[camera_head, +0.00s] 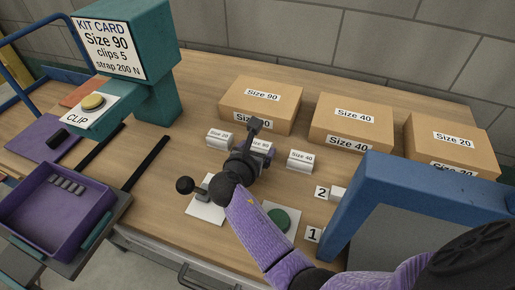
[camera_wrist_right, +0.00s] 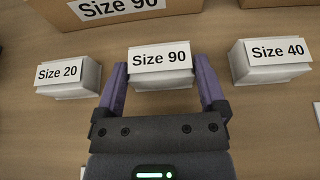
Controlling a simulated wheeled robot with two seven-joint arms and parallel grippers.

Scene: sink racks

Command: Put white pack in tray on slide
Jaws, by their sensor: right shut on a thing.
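My right gripper (camera_head: 258,140) is shut on the white pack labelled "Size 90" (camera_head: 261,147). In the right wrist view the pack (camera_wrist_right: 160,68) sits between the purple fingers (camera_wrist_right: 163,88), its label facing me. It is at or close to the table top; I cannot tell if it is lifted. The purple tray (camera_head: 28,213) sits at the left on dark slide rails, with several small grey clips (camera_head: 68,184) inside. My left gripper is not in view.
White packs "Size 20" (camera_wrist_right: 68,76) and "Size 40" (camera_wrist_right: 270,60) flank the held pack. Cardboard boxes (camera_head: 350,118) stand behind. A black ball-knob lever (camera_head: 185,185), a green button (camera_head: 280,219), a blue frame (camera_head: 375,190) and the teal kit-card post (camera_head: 155,95) stand around.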

